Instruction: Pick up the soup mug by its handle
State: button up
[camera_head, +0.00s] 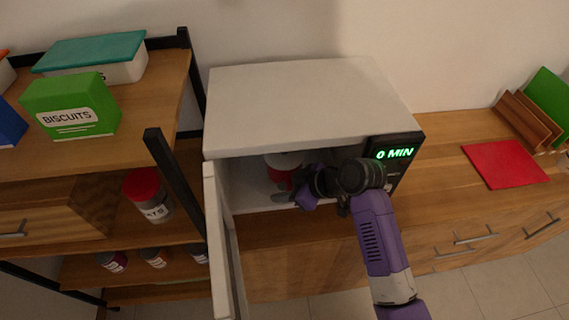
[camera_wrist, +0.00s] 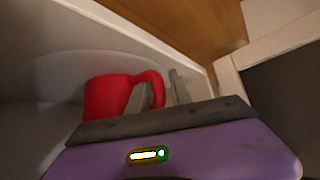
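The red soup mug (camera_head: 284,178) is inside the open microwave (camera_head: 310,90), partly hidden by my gripper in the head view. Its top looks pale there. In the wrist view the mug (camera_wrist: 106,97) is upright, with its handle (camera_wrist: 157,88) on the right. My gripper (camera_wrist: 158,92) is open at the handle. One grey finger shows through the handle's loop, and the other stands to the right of the handle with a small gap. In the head view my gripper (camera_head: 286,197) reaches into the microwave, its fingertips hard to make out.
A shelf with a green biscuits box (camera_head: 72,106) and a red-lidded jar (camera_head: 148,194) is further left. A red mat (camera_head: 505,164) lies on the counter at right.

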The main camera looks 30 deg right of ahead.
jog(key=shift+c, duration=0.5)
grip_shut()
jog(key=shift+w, duration=0.1)
dwell(0.9)
